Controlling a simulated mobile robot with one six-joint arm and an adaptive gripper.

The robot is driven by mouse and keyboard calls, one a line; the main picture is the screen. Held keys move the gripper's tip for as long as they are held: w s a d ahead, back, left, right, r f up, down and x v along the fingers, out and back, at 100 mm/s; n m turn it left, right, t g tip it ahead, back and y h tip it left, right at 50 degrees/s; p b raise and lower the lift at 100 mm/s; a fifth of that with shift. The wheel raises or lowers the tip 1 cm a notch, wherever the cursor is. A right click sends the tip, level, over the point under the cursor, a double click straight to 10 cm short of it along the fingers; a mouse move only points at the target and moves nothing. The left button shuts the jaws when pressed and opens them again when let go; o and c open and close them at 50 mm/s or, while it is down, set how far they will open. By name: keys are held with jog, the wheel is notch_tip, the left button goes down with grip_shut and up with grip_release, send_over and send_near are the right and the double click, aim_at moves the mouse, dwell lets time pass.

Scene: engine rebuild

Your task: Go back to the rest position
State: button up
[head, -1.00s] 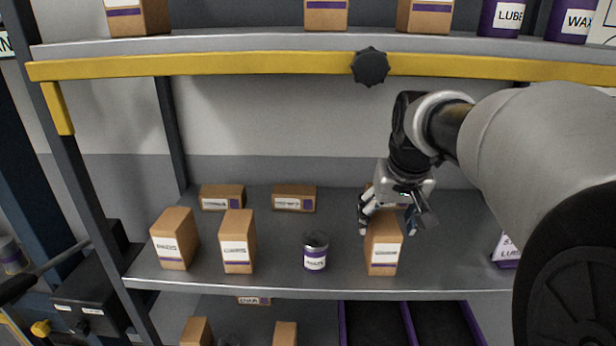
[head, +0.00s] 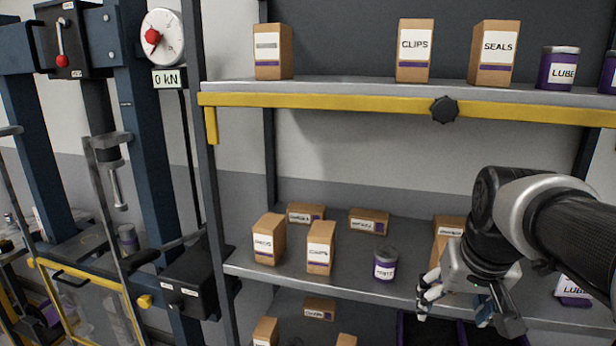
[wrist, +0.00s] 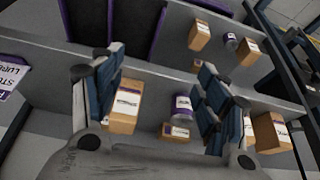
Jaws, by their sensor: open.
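My gripper (head: 455,306) is open, its two fingers spread, at the front edge of the middle shelf (head: 340,288) in the head view. It hides part of a brown box (head: 447,232) standing behind it. In the wrist view my gripper (wrist: 160,68) shows its blue-padded fingers apart with nothing held between them. Past the fingers, a brown box (wrist: 124,104) and a purple-labelled can (wrist: 181,110) stand on the shelf. My arm comes in from the right of the head view.
The middle shelf also holds several boxes, such as this one (head: 321,248), and a can (head: 386,265). The upper shelf (head: 340,95) has a yellow front rail with a black knob (head: 444,110). A blue press with a dial (head: 162,37) stands at the left.

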jog(key=s+a+f+n, duration=0.1)
jog(key=s+a+f, duration=0.1)
jog(key=s, duration=0.4)
jog(key=s+a+f, duration=0.2)
jog(key=s+a, duration=0.2)
jog(key=s, duration=0.2)
jog(key=s+a+f+n+y, duration=0.1)
jog(key=s+a+f, duration=0.1)
jog(key=s, duration=0.4)
jog(key=shift+s+a+f+n, duration=0.3)
jog(key=shift+s+a+f, duration=0.05)
jog(key=shift+a, duration=0.4)
